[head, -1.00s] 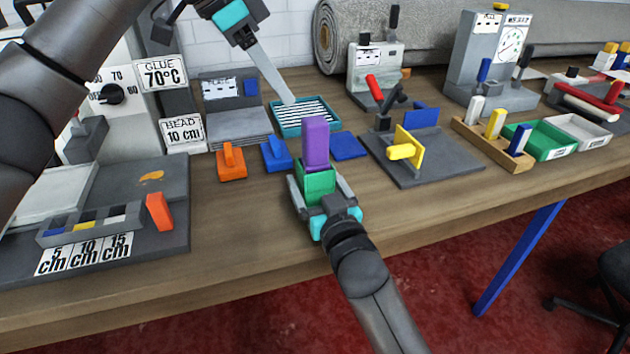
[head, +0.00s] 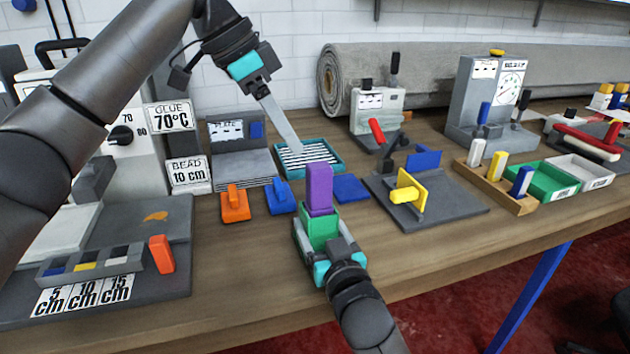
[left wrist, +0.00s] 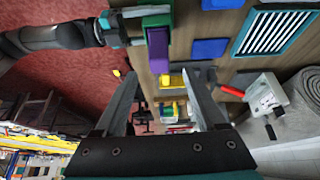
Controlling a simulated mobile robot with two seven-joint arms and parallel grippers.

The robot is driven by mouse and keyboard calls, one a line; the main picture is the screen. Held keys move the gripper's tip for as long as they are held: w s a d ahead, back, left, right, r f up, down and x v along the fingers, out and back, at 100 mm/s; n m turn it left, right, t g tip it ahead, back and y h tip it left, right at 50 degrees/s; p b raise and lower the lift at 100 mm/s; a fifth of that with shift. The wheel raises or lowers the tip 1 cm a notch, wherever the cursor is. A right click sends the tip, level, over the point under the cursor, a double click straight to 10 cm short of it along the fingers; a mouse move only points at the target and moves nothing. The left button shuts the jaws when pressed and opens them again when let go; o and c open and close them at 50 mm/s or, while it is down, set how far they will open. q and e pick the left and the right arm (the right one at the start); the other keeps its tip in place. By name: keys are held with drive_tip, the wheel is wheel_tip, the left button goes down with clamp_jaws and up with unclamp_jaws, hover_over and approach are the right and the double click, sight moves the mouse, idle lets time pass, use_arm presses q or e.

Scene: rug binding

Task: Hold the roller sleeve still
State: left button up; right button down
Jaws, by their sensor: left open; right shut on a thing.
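My right gripper (head: 320,245) is shut on a green block (head: 319,225) near the table's front. A purple block (head: 319,188) stands upright at the green block's top. I cannot tell which of the two is the roller sleeve. The green block (left wrist: 156,20) and purple block (left wrist: 158,50) also show in the left wrist view.
Orange (head: 234,204) and blue (head: 280,197) blocks stand left of the purple block; a flat blue pad (head: 351,188) lies right of it. A grey fixture with a yellow plate (head: 411,190) is further right. The front table strip (head: 240,290) is clear.

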sight(319, 189)
use_arm(q)
drive_tip(key=shift+o, duration=0.3)
drive_tip(key=shift+w+d+f+g+y, duration=0.15)
drive_tip(key=shift+w+d+y, duration=0.15)
drive_tip(key=shift+d+y, duration=0.25)
drive_tip(key=shift+w+d+r+g+y, duration=0.15)
drive_tip(key=shift+w+d+y, duration=0.15)
drive_tip(key=shift+d, duration=0.35)
drive_tip(key=shift+s+d+f+g+y, duration=0.1)
drive_tip(key=shift+d+g+y, duration=0.2)
drive_tip(key=shift+d+y, duration=0.55)
drive_tip(key=f, duration=0.8)
drive_tip(key=d+f, duration=0.1)
drive_tip(key=f, duration=0.2)
drive_tip(key=shift+w+f, duration=0.2)
drive_tip(key=shift+f, duration=0.2)
clamp_jaws()
drive_tip(key=c, duration=0.6)
unclamp_jaws()
clamp_jaws()
drive_tip(key=shift+r, duration=0.2)
